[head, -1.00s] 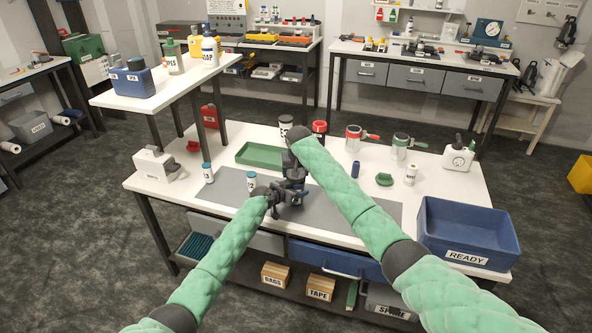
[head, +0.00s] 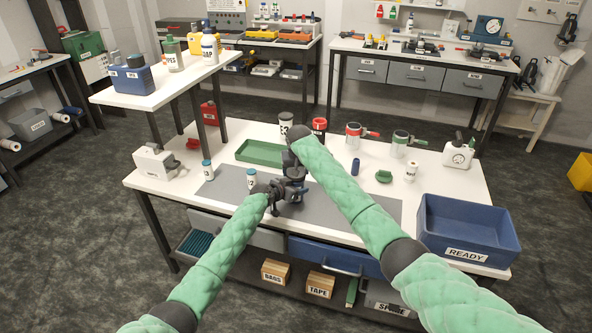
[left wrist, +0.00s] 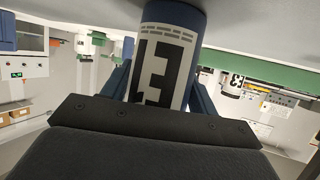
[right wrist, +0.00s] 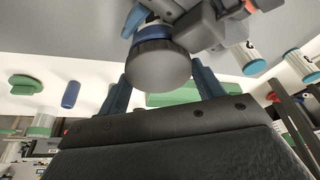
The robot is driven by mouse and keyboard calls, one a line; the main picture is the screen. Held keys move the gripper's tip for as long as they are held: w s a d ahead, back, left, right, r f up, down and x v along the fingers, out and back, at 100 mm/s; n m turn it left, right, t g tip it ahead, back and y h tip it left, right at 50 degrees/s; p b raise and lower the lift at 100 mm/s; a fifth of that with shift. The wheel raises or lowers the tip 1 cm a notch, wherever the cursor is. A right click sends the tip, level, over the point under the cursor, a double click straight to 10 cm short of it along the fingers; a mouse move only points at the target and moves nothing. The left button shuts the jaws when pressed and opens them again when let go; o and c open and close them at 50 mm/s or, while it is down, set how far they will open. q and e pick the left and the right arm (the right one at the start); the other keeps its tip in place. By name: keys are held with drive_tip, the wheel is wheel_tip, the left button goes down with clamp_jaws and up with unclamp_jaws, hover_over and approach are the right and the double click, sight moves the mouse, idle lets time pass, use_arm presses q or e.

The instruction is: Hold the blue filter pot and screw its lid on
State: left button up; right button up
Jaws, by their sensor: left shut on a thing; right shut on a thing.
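The blue filter pot (left wrist: 172,50) with a white label and a large black digit fills the middle of the left wrist view, between my left fingers. My left gripper (head: 284,192) is shut on it above the grey mat. The dark grey lid (right wrist: 158,66) sits at the top of the pot in the right wrist view, with a blue band of the pot (right wrist: 150,31) right beside it. My right gripper (head: 292,166) is shut on the lid from above. In the head view the grippers and right arm hide most of the pot and lid. I cannot tell how far the thread is engaged.
A green tray (head: 259,153) lies behind my grippers. White canisters with blue caps (head: 207,170) stand to the left. A dark-topped labelled canister (head: 286,120) and a red one (head: 319,127) stand behind. A blue READY bin (head: 468,232) is at the right. The grey mat (head: 345,214) is clear in front.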

drive_tip(key=shift+f, duration=0.3)
use_arm(q)
clamp_jaws()
use_arm(e)
drive_tip(key=m+h, duration=0.1)
drive_tip(key=m, duration=0.3)
drive_tip(key=shift+a, duration=0.2)
drive_tip(key=m+h, duration=0.1)
drive_tip(key=m, duration=0.1)
drive_tip(key=m+h, duration=0.1)
drive_tip(key=m, duration=0.2)
drive_tip(key=shift+g, duration=0.4)
drive_tip(key=m+g+h, duration=0.1)
drive_tip(key=m, duration=0.4)
drive_tip(key=shift+w+r, duration=0.1)
drive_tip(key=m+g, duration=0.1)
drive_tip(key=m, duration=0.1)
drive_tip(key=m+g, duration=0.1)
drive_tip(key=m, duration=0.2)
drive_tip(key=shift+h, duration=0.3)
drive_tip(key=o, duration=1)
